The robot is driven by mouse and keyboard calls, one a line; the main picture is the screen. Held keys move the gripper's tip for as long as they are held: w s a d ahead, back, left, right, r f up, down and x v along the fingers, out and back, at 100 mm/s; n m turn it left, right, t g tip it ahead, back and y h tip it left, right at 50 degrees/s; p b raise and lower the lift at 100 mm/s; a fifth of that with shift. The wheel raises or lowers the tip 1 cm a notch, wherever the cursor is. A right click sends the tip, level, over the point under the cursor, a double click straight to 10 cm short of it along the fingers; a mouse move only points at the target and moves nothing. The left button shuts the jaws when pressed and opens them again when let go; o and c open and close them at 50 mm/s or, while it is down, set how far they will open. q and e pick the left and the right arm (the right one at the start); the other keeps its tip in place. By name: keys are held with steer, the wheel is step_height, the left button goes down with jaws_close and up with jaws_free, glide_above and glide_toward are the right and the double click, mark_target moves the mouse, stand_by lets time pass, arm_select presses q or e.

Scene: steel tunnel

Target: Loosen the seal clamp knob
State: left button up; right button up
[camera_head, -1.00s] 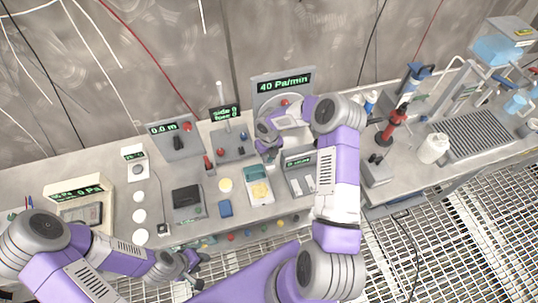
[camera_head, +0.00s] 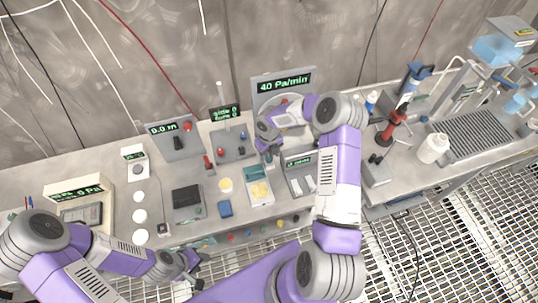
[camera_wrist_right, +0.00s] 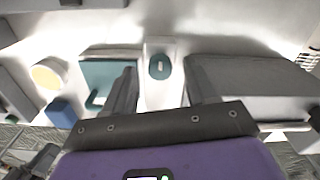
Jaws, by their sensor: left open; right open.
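My right gripper (camera_head: 268,154) is open in front of the grey panel (camera_head: 262,88) that reads 40 Pa/min. In the right wrist view its fingers (camera_wrist_right: 162,88) stand apart with nothing between them touching. A small dark green oval knob (camera_wrist_right: 159,67) on a pale strip lies between and beyond the fingertips; I cannot tell for sure that it is the seal clamp knob. My right wrist covers much of the round disc (camera_head: 290,98) on the panel. My left gripper (camera_head: 193,266) is open and empty at the bench's front edge.
A teal-lidded box (camera_head: 258,192) and a grey unit with a small display (camera_head: 300,180) stand near the right gripper. A blue block (camera_head: 225,208) and a yellow round item (camera_head: 225,185) sit left.

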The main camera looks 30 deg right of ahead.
mark_target(269, 158)
step_height(269, 158, up, 7)
steer(key=shift+f, duration=0.15)
steer(key=shift+f, duration=0.1)
stand_by(0.5)
